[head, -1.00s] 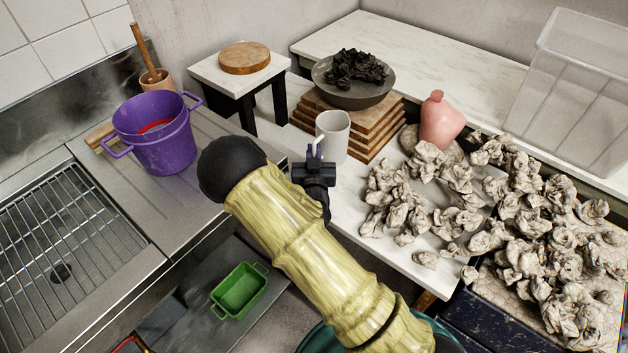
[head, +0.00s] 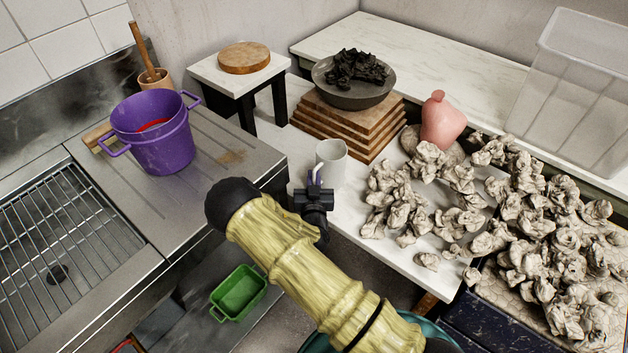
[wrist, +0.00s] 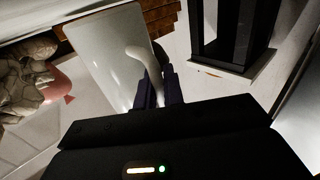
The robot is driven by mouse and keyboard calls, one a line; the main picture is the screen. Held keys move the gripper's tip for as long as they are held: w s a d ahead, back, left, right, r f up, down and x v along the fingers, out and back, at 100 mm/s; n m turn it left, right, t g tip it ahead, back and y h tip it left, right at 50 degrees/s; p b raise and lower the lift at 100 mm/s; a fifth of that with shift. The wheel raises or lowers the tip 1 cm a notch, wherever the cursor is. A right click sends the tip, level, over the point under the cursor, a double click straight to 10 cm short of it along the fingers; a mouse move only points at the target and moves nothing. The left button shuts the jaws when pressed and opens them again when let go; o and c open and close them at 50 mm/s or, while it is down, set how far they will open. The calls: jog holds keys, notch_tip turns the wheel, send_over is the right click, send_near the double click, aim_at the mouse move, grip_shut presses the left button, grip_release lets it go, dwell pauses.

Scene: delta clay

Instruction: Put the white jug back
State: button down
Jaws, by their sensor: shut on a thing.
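The white jug (head: 331,160) is upright in front of the stacked wooden boards, over the white marbled counter (head: 400,262). My gripper (head: 314,182) is at its near side, with purple fingers shut on its handle. In the wrist view the jug (wrist: 108,58) fills the upper left, and my gripper (wrist: 160,92) is closed around the pale curved handle. I cannot tell whether the jug's base touches the counter.
Wooden boards (head: 350,125) carrying a grey bowl (head: 340,93) stand just behind the jug. A small black-legged table (head: 222,80) is at left. Some bare counter lies left of the jug.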

jog(key=shift+f, duration=0.25)
jog(key=shift+f, duration=0.2)
jog(key=c, duration=1.5)
grip_release()
jog(key=shift+r, duration=0.1)
jog(key=shift+r, duration=0.1)
jog(key=s, duration=1.2)
jog(key=shift+c, duration=0.2)
